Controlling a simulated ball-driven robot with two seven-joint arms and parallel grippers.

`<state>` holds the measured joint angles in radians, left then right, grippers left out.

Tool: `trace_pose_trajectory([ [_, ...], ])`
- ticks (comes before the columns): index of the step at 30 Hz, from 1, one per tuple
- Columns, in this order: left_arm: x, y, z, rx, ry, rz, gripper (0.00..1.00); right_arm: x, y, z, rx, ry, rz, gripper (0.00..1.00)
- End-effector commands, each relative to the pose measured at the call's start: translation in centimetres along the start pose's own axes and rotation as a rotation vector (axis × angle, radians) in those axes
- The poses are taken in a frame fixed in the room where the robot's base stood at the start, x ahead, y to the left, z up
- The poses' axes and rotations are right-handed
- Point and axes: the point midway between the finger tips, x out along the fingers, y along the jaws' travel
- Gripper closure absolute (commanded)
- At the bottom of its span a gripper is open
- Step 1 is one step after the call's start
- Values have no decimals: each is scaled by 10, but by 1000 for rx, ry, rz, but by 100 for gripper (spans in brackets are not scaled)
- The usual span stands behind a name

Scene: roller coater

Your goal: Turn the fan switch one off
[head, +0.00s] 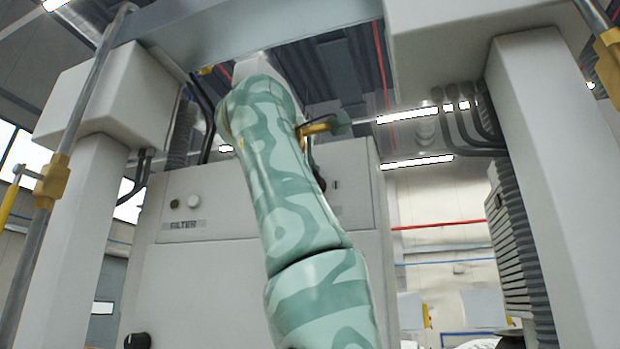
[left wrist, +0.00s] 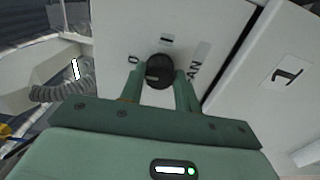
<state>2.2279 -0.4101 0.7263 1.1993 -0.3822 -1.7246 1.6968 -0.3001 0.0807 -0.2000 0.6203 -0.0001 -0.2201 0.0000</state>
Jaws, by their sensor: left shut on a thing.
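The fan switch is a round black knob (left wrist: 158,72) on a white panel, with a "FAN" label beside it and "0" and "I" marks around it. A short pale mark shows on the knob's face; I cannot tell which mark it points to. My left gripper (left wrist: 158,86) is shut on the knob, one finger on each side. In the head view my left arm crosses the middle and hides the gripper. Only a dark edge of the knob (head: 320,185) shows beside the arm, near an "I" mark. My right gripper is in neither view.
The white cabinet (head: 210,275) carries a "FILTER" label (head: 183,225) with small round buttons above it. Another black knob (head: 137,341) sits low on the left. White posts (head: 535,150) with cables flank the cabinet.

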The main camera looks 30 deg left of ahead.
Motion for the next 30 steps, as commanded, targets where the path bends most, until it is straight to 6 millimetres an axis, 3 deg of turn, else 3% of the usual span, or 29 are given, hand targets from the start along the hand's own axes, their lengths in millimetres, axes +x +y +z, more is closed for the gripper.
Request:
trace_pose_trajectory([
  [6,1,-1,0,0,1,-4,91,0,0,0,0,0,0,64],
  [7,1,-2,0,0,1,-4,63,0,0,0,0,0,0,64],
  [9,1,-1,0,0,1,-4,46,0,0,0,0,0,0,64],
  [20,-6,-2,0,0,0,0,46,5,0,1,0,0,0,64],
  [23,-20,-4,0,1,1,2,46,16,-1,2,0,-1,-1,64],
  [30,-84,-6,0,1,0,3,46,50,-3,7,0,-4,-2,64],
])
